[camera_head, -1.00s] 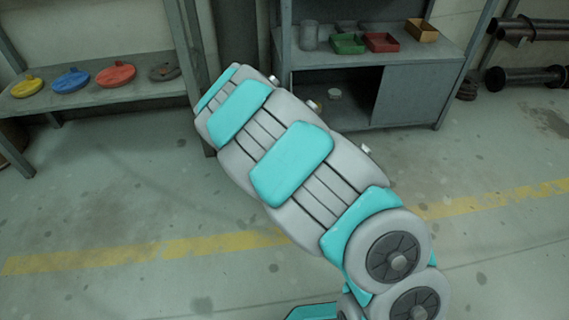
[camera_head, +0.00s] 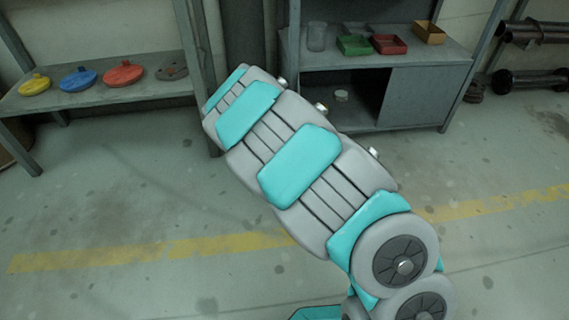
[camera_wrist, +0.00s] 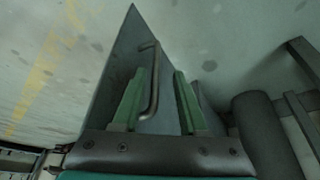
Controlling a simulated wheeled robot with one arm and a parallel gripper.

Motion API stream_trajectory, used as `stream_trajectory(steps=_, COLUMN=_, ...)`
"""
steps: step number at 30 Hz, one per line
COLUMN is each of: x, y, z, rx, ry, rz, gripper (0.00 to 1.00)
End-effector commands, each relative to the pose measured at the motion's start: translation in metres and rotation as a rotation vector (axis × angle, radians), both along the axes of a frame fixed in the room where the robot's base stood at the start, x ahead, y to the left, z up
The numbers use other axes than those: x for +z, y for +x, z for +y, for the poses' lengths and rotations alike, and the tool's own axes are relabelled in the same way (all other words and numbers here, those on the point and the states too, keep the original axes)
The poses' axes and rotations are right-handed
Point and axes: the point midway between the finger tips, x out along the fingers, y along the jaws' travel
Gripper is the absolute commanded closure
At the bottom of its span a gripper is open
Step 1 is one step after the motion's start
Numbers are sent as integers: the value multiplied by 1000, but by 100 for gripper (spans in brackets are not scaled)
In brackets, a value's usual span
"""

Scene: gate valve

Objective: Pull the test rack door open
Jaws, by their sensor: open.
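In the wrist view, the two green fingers of my gripper (camera_wrist: 159,72) are apart. A grey flat panel, which looks like the test rack door (camera_wrist: 124,58), stands beyond them. Its dark bar handle (camera_wrist: 155,82) lies between the fingers, closer to the left one. I see a gap toward the right finger; whether the left finger touches the handle I cannot tell. In the head view, my teal and grey arm reaches up and left, hiding the gripper, handle and door.
A grey cabinet (camera_head: 428,98) with small bins on top stands at the back. A shelf (camera_head: 110,97) with coloured discs is at left. Dark pipes (camera_head: 530,80) lie at far right. A dark cylinder (camera_wrist: 266,135) stands right of the gripper. The floor in front is open.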

Motion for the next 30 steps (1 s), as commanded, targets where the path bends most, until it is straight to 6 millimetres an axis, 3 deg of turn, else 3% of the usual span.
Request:
stream_trajectory(steps=8, x=10, y=-3, z=3, rx=0, ry=-1, rz=1, gripper=58)
stream_trajectory(steps=21, x=69, y=-22, z=17, rx=-1, ry=0, rz=0, gripper=58)
stream_trajectory(steps=30, x=72, y=-23, z=18, rx=-1, ry=0, rz=1, gripper=58)
